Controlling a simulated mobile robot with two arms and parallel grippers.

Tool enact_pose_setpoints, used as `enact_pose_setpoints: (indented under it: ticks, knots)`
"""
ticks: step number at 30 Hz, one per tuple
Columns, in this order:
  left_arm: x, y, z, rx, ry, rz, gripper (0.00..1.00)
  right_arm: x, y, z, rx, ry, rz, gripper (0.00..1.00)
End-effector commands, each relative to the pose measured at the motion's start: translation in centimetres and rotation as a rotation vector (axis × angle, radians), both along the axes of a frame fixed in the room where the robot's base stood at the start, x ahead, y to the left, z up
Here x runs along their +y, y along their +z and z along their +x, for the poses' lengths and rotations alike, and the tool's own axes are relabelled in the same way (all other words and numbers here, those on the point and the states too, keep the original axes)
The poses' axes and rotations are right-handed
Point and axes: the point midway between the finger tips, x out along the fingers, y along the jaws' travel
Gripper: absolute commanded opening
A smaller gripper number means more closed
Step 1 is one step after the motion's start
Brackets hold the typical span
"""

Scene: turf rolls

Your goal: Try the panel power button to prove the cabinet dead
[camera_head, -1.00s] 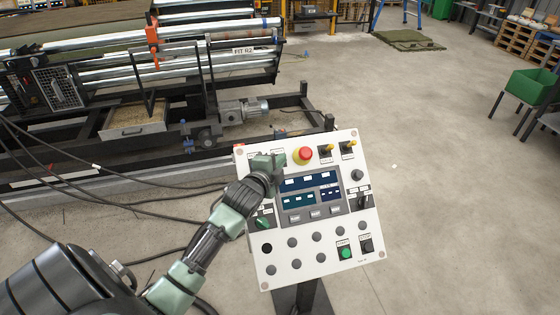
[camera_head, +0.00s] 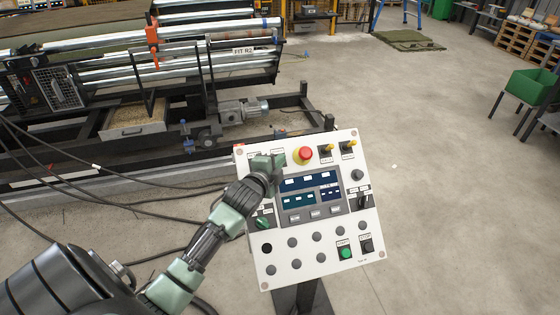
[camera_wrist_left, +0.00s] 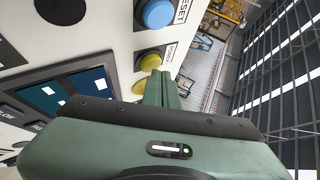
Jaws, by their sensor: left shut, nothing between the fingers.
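The white control panel (camera_head: 335,262) stands tilted on a dark post in the middle of the head view. My left gripper (camera_head: 275,161) is over its upper left corner, left of the red mushroom button (camera_head: 305,154), and hides what lies under it. In the left wrist view the shut, empty fingers (camera_wrist_left: 160,88) point at a yellow button (camera_wrist_left: 149,61) with a small label that I cannot read surely. The fingertips overlap its edge in the picture; I cannot tell whether they touch it. A blue button (camera_wrist_left: 158,13) marked RESET is beyond it. My right gripper is not in view.
Panel screens (camera_head: 307,181) lie right of the gripper. A green button (camera_head: 346,253) is at the lower right of the panel. A roller machine (camera_head: 190,75) stands behind, with black cables (camera_head: 90,165) on the floor.

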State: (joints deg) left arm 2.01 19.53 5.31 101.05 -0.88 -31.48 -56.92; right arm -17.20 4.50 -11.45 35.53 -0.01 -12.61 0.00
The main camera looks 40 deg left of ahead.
Motion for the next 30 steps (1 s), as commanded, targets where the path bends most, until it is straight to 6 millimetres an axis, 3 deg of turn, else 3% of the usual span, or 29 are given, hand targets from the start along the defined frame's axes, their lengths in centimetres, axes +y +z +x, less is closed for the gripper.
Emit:
enact_pose_setpoints:
  ticks: [30]
  knots:
    - [0.34,-0.47,0.24,0.002,0.001,0.0,0.0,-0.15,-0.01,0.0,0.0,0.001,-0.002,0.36]
